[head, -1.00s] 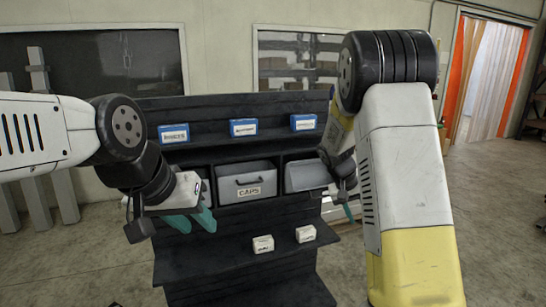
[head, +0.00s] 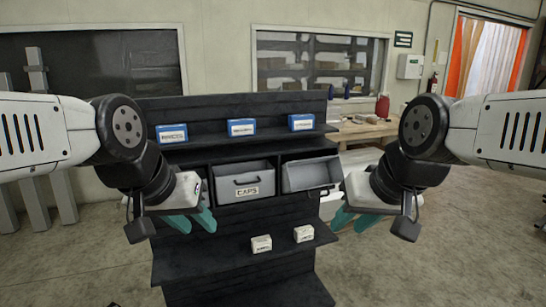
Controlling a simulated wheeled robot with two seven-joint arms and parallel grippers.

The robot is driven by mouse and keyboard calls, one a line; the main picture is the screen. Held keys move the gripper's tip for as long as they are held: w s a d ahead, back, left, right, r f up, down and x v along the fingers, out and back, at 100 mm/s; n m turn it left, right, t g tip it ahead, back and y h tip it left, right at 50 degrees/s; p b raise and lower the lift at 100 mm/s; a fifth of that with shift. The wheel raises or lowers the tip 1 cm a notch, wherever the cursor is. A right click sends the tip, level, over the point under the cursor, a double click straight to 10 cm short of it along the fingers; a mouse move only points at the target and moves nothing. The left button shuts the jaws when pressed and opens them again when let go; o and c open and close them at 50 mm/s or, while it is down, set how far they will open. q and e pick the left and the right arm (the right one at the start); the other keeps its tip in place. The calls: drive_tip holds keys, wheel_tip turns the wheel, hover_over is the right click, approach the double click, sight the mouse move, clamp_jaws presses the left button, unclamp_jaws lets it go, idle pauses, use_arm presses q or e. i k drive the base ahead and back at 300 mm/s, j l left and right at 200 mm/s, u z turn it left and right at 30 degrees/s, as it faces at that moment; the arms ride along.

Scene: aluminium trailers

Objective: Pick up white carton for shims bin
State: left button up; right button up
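Two small white cartons sit on the lower black shelf, a left carton (head: 261,244) and a right carton (head: 304,234). Their labels are too small to read. My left gripper (head: 193,222) is open and empty, in front of the rack's left side, left of both cartons. My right gripper (head: 352,220) is open and empty, right of the rack and of both cartons. Grey bins stand in the middle row: one marked CAPS (head: 228,188) and a tilted right bin (head: 311,177), whose label I cannot see. The row's left end is mostly hidden by my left gripper.
Three blue-and-white boxes stand on the top shelf: left (head: 172,133), middle (head: 242,127) and right (head: 301,122). A wooden table (head: 365,130) is behind the rack on the right. The lower shelf (head: 210,261) is bare left of the cartons.

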sight(258, 245)
drive_tip(key=k+l+u, duration=0.15)
drive_tip(key=k+l, duration=1.05)
drive_tip(key=i+j+u, duration=0.1)
drive_tip(key=i+j, duration=0.2)
drive_tip(key=i, duration=0.2)
drive_tip(key=i+j+u, duration=0.1)
drive_tip(key=i, duration=0.35)
drive_tip(key=i+j+u, duration=0.15)
drive_tip(key=i+j, duration=0.15)
drive_tip(key=i, duration=0.25)
drive_tip(key=i+j+u, duration=0.1)
drive_tip(key=i, duration=0.4)
